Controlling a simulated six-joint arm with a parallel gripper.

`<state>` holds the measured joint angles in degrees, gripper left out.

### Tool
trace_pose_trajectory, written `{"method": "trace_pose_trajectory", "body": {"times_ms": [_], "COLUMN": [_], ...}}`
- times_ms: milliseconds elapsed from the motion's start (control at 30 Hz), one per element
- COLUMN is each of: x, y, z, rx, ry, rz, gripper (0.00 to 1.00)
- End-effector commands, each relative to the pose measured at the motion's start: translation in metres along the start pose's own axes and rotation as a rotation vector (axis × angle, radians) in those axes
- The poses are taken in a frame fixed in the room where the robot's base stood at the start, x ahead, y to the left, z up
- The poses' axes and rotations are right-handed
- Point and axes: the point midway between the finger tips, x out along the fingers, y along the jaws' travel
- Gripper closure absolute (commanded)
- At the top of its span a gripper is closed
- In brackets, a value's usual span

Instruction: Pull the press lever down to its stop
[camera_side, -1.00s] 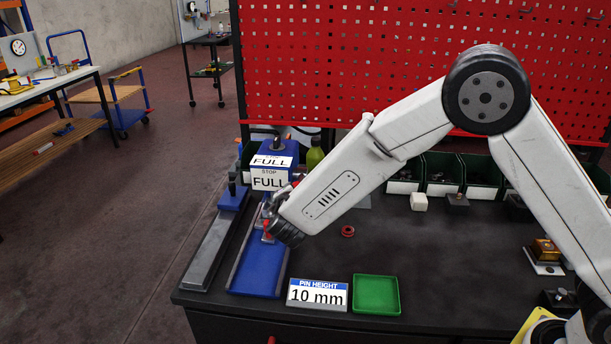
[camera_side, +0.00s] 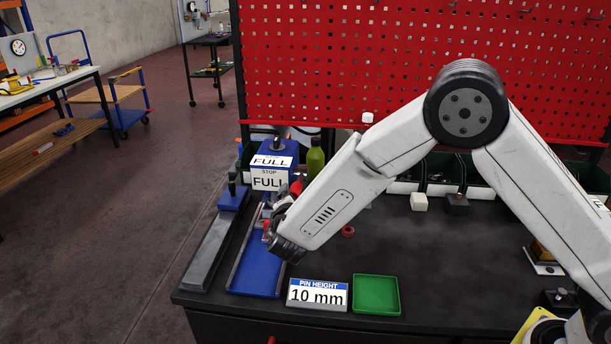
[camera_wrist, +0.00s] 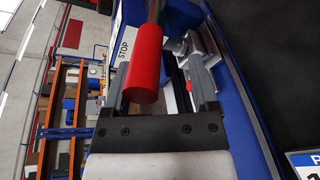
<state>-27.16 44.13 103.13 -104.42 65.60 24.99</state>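The blue press (camera_side: 287,153) stands at the back left of the bench, with white labels reading "FULL" and "STOP". Its lever has a red cylindrical grip (camera_wrist: 144,78), which also shows beside my arm in the side view (camera_side: 296,187). In the wrist view the red grip appears between the two fingers of my gripper (camera_wrist: 158,85). The fingers are spread, with a gap at the right of the grip; I cannot tell whether the left finger touches it. In the side view my gripper (camera_side: 279,212) is in front of the press and partly hidden by my wrist.
A blue channel base (camera_side: 256,270) and a grey rail (camera_side: 208,255) run toward the front. A "10 mm" sign (camera_side: 318,295), a green tray (camera_side: 376,294) and a red ring (camera_side: 348,231) lie to the right. A green bottle (camera_side: 315,160) stands beside the press.

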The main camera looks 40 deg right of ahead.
Motion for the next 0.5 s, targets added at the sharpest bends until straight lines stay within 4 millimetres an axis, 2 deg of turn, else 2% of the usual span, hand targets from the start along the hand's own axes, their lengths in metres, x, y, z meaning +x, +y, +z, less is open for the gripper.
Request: {"method": "trace_pose_trajectory", "body": {"times_ms": [267,500], "x": [-0.005,-0.028], "y": [-0.001,-0.001], "z": [0.0,0.0], "rx": [0.0,0.0], "ry": [0.001,0.002], "rz": [-0.003,-0.001], "gripper": [0.27,0.27]}}
